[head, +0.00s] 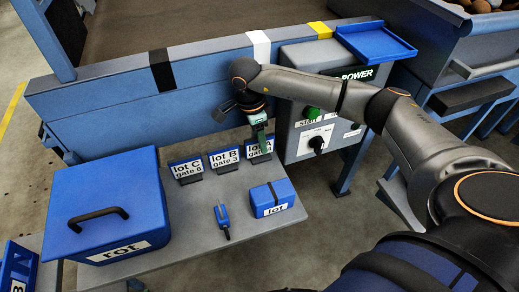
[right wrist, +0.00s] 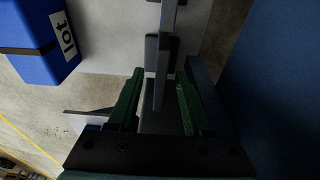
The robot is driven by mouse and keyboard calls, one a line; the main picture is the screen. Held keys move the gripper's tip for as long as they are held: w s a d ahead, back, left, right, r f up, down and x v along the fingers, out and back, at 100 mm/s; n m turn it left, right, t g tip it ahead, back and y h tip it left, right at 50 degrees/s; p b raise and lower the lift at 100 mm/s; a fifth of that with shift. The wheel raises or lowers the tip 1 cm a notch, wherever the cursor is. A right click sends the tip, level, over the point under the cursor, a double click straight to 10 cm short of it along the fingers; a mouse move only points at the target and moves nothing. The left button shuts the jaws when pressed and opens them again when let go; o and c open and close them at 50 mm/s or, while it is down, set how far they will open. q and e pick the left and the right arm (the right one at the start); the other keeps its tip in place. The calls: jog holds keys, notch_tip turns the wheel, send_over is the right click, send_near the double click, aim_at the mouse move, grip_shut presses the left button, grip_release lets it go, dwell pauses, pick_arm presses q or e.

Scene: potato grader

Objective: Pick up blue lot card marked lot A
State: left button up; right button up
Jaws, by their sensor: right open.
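The blue lot card marked lot A (head: 262,158) stands upright in a dark holder on the grey side table, at the right end of a row of cards. My right gripper (head: 260,138) is above it and hides part of its upper edge. In the right wrist view, my right gripper (right wrist: 158,105) is open, its green fingers apart. A thin upright plate, seen edge-on, which looks like the lot A card (right wrist: 165,65), reaches between the fingers. I cannot tell whether either finger touches it. My left gripper is not in view.
The lot C (head: 186,168) and lot B (head: 224,157) cards stand left of it. A blue lot box (head: 270,198), a small blue tool (head: 222,217) and a large blue rot bin (head: 105,205) share the table. The power control box (head: 320,125) stands close at right.

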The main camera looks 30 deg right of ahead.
jog(key=shift+f, duration=0.2)
dwell(0.6)
grip_shut()
dwell(0.4)
